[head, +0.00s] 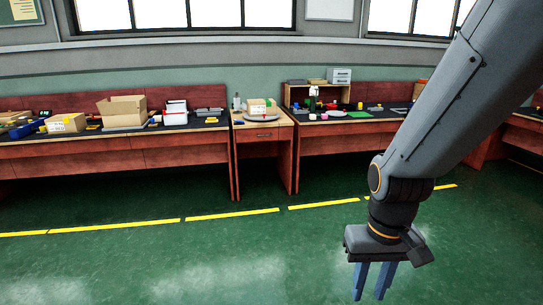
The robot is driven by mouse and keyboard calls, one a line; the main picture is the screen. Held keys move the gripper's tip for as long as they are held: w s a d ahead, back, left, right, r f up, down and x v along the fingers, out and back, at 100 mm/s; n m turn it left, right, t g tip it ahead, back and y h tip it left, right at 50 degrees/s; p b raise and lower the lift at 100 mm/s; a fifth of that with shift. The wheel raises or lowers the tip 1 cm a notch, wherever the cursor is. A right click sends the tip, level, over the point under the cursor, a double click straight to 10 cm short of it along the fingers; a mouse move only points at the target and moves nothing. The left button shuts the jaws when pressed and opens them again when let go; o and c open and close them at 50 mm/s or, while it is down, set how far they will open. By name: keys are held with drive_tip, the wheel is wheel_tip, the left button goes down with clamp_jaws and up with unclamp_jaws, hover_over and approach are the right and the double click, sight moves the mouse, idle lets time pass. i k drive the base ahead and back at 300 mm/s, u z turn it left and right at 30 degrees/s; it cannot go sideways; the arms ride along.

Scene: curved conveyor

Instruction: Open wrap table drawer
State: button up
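A small wooden wrap table (284,127) stands between two long workbenches against the far wall. Its front has one drawer (263,135) with a small dark handle at its middle. The drawer looks shut. A box (262,106) and a grey round item (262,117) lie on the table top. My gripper (371,297) hangs pointing down at the lower right, well in front of the table and to its right, apart from the drawer. Its two blue fingers are spread with a gap between them and nothing in it.
The left workbench (110,158) holds an open carton (122,109), a closed carton (66,123) and small items. The right workbench (345,141) carries a wooden shelf and several small things. Green floor (240,255) with a yellow dashed line is clear before the table.

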sight(261, 128)
drive_tip(key=u, duration=0.05)
drive_tip(key=i, duration=1.7)
drive_tip(key=u, duration=0.15)
drive_tip(key=i, duration=2.2)
drive_tip(key=u, duration=0.2)
